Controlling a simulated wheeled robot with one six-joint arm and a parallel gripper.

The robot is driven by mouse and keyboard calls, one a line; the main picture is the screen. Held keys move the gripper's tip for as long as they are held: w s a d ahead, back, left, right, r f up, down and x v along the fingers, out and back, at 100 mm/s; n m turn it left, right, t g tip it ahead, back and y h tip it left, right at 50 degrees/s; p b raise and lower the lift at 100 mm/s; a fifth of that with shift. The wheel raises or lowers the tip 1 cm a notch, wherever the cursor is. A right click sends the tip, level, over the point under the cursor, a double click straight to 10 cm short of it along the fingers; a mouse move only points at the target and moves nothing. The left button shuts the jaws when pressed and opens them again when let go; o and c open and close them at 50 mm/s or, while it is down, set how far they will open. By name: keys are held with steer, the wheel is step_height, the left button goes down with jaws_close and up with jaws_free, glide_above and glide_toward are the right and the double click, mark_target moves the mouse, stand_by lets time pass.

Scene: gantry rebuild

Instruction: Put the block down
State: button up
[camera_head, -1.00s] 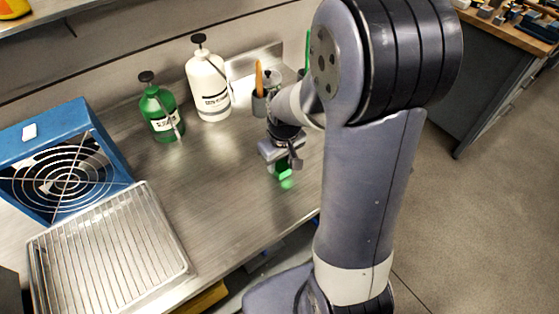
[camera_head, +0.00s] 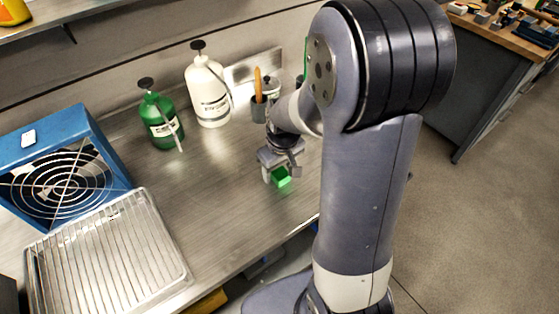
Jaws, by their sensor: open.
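The green block (camera_head: 281,179) sits on the steel workbench (camera_head: 225,190), near the bench's front edge. My gripper (camera_head: 280,172) is directly over it, pointing down, with its jaws open. One finger shows to the left of the block and one to the right. The top of the block is partly hidden by the gripper. Whether a finger still touches the block is too small to tell.
A green bottle (camera_head: 161,121), a white bottle (camera_head: 208,90) and a dark cup (camera_head: 259,108) with an orange-handled tool stand at the back. A blue fan unit (camera_head: 100,150) and wire-rack tray (camera_head: 105,255) are at left. Bench between tray and block is clear.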

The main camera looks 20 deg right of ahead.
mark_target(282, 175)
step_height(282, 175, up, 12)
steer(key=s, duration=0.1)
steer(key=shift+s+d, duration=0.2)
stand_by(0.3)
